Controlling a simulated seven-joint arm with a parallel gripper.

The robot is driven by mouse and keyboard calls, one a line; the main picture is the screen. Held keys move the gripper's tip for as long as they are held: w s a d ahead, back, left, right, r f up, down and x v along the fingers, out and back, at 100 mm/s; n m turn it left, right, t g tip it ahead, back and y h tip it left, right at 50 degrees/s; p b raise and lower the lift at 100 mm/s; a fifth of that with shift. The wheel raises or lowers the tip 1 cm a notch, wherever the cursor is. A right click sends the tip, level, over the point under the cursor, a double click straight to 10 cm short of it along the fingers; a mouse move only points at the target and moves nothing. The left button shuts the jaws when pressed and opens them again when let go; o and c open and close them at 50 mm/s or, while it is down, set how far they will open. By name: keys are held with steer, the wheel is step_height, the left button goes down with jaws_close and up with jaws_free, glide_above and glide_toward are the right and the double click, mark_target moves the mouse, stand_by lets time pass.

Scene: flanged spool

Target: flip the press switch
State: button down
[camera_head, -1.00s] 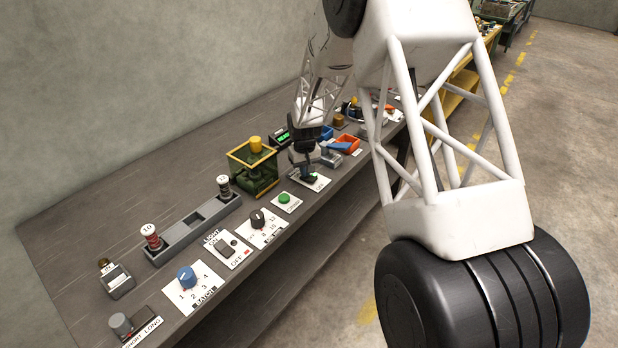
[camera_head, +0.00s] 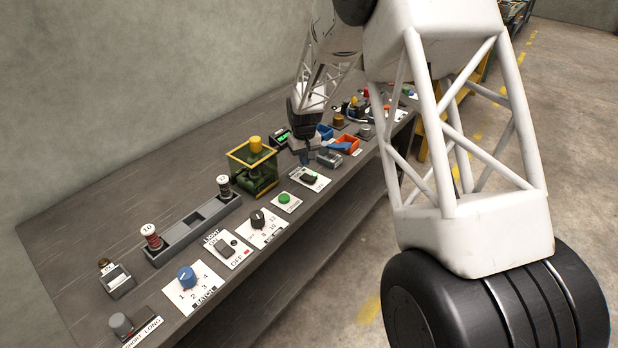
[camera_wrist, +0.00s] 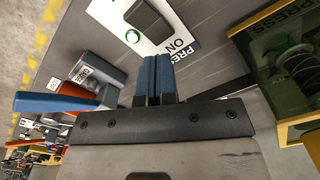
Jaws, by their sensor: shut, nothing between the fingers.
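The press switch (camera_head: 310,177) is a dark rocker on a white plate, right of the green button on the bench. In the wrist view the rocker (camera_wrist: 149,20) is at the top, beside a green-ringed indicator and the printed words "PRESS" and "ON". Its far end is cut off by the frame edge. My gripper (camera_head: 304,160) is above the bench just behind the switch plate. In the wrist view its blue fingers (camera_wrist: 154,78) are together and empty, their tips near the plate's lettered edge and apart from the rocker.
The yellow-framed press (camera_head: 253,168) stands left of my gripper. A green button (camera_head: 284,198), knobs and the light switch (camera_head: 227,248) line the front edge.

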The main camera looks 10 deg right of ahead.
steer(key=shift+r, duration=1)
steer(key=s+d+r+m+t, duration=0.1)
steer(key=s+d+r, duration=0.2)
steer(key=s+r, duration=0.8)
steer(key=s+d+r+m, duration=0.1)
steer(key=s+d+r, duration=0.2)
steer(key=s+r, duration=0.75)
steer(key=s+d+m+t, duration=0.1)
steer(key=s+d, duration=0.2)
steer(key=s, duration=2.6)
steer(key=shift+s+r+t, duration=0.3)
steer(key=shift+s+r, duration=0.05)
steer(key=shift+r, duration=0.1)
